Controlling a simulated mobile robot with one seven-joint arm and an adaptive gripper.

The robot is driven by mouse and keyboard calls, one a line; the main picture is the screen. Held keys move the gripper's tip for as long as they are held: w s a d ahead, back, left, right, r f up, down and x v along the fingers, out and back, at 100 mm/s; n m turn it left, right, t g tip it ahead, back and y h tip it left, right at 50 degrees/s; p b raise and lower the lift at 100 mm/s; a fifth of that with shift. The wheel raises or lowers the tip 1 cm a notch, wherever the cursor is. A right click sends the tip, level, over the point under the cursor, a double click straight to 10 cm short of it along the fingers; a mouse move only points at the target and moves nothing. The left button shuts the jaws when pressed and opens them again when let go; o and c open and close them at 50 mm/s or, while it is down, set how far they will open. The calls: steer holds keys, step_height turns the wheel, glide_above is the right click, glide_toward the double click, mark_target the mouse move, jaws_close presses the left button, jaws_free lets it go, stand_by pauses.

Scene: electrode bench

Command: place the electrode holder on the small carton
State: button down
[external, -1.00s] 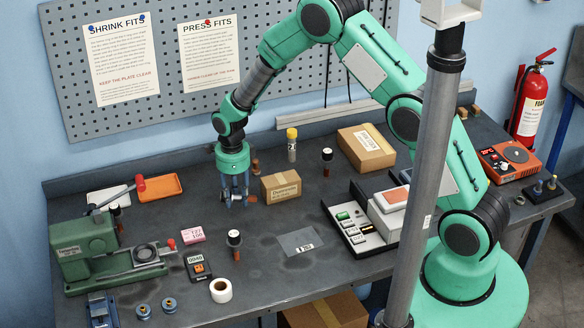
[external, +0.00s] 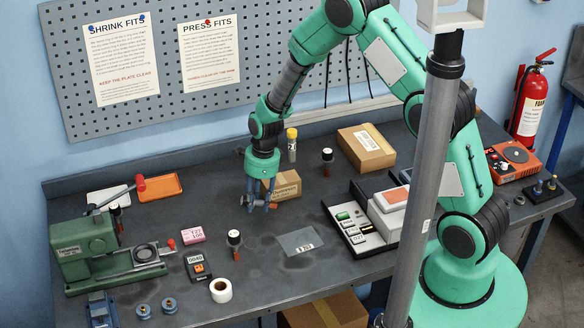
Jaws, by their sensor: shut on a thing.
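The small carton (external: 287,184) is a brown box with a printed label on the middle of the bench, and my gripper partly hides its left side. My gripper (external: 259,205) points down at the carton's front left. It is shut on the electrode holder (external: 273,206), a small piece lying crosswise in the fingers. I cannot tell the exact gap between the holder and the carton or bench.
A yellow-capped bottle (external: 291,145) and a dark, red-banded cylinder (external: 327,162) stand behind the carton. A larger carton (external: 366,148) is at the back right. A clear sheet (external: 300,242) lies in front.

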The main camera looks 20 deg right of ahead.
steer(key=s+d+y, duration=0.1)
steer(key=s+d, duration=0.1)
steer(key=s+d+y+b, duration=0.1)
steer(key=s+d, duration=0.2)
steer(key=shift+d+n, duration=0.1)
steer(key=shift+n, duration=0.2)
steer(key=s+d+y, duration=0.1)
steer(key=s+d+y+b, duration=0.1)
steer(key=s, duration=0.1)
steer(key=s+d+r+n+y+b, duration=0.1)
steer(key=shift+s+d+y, duration=0.2)
steer(key=shift+s+y, duration=0.1)
steer(key=shift+s, duration=0.1)
steer(key=w+d+r+m+t+y+b, duration=0.1)
steer(key=d+r+t+y+b, duration=0.2)
steer(key=d+r+y, duration=0.4)
step_height(320, 180, up, 3)
steer(key=shift+w+d+f+m+y+b, duration=0.15)
steer(key=shift+w+d+m+y+b, duration=0.2)
steer(key=shift+y+b, duration=0.35)
steer(key=w+a, duration=0.1)
steer(key=w, duration=0.3)
steer(key=w+a+f+b, duration=0.1)
steer(key=w, duration=0.4)
steer(key=w+a, duration=0.2)
steer(key=w, duration=0.3)
steer(key=shift+f+b, duration=0.25)
steer(key=shift+b, duration=0.05)
